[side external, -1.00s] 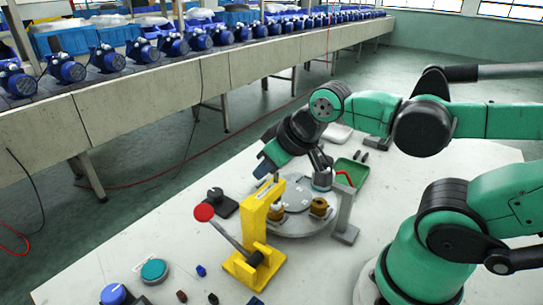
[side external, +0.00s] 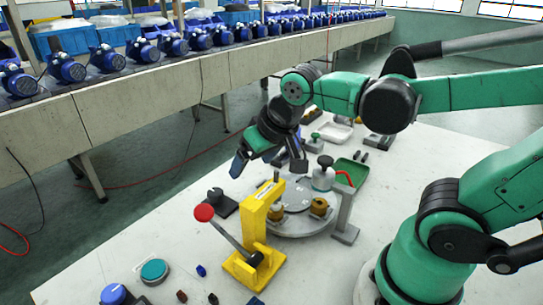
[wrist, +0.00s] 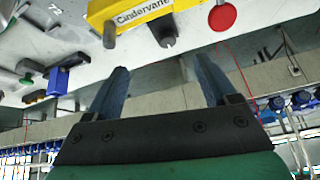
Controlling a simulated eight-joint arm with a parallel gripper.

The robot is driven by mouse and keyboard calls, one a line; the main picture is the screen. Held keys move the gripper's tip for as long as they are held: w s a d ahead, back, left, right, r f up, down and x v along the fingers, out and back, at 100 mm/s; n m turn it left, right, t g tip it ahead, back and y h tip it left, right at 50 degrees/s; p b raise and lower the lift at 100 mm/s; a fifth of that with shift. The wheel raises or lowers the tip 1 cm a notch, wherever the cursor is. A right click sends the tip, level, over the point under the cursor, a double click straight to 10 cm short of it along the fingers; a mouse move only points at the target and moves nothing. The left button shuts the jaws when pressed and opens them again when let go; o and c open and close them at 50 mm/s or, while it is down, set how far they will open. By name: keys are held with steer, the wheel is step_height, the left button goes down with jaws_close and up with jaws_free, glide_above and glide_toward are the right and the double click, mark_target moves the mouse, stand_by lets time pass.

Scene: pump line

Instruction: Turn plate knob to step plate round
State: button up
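The round grey plate (side external: 295,224) lies on the white table behind a yellow lever press (side external: 254,235). Brass-coloured parts (side external: 319,207) sit on it. A grey cylinder with a dark knob-like top (side external: 323,175) stands upright at the plate's far side; I cannot tell whether this is the plate knob. My gripper (side external: 268,163) hangs above and left of the cylinder, apart from it, with its fingers spread and empty. In the wrist view my gripper (wrist: 162,82) is open with nothing between the fingers; the plate does not clearly show there.
The press's red ball (side external: 204,212) sticks out left. A black forked block (side external: 222,201) lies beside it. Blue and teal buttons (side external: 154,270) are front left. A conveyor of blue pumps runs behind.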

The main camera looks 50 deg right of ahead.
steer(key=w+f+m+g+h, duration=0.1)
steer(key=w+m+g, duration=0.1)
steer(key=w+m, duration=0.35)
steer(key=m+g+h, duration=0.2)
steer(key=m, duration=0.3)
glide_above(215, 192)
steer(key=s+a, duration=0.1)
steer(key=a, duration=0.1)
step_height(215, 192, down, 6)
steer(key=shift+a+f, duration=0.1)
steer(key=shift+a, duration=0.05)
steer(key=shift+w+f+m+h, duration=0.15)
steer(key=shift+f+m+h, duration=0.2)
steer(key=shift+f, duration=0.25)
steer(key=shift+x, duration=2.35)
jaws_close()
steer(key=shift+n, duration=0.7)
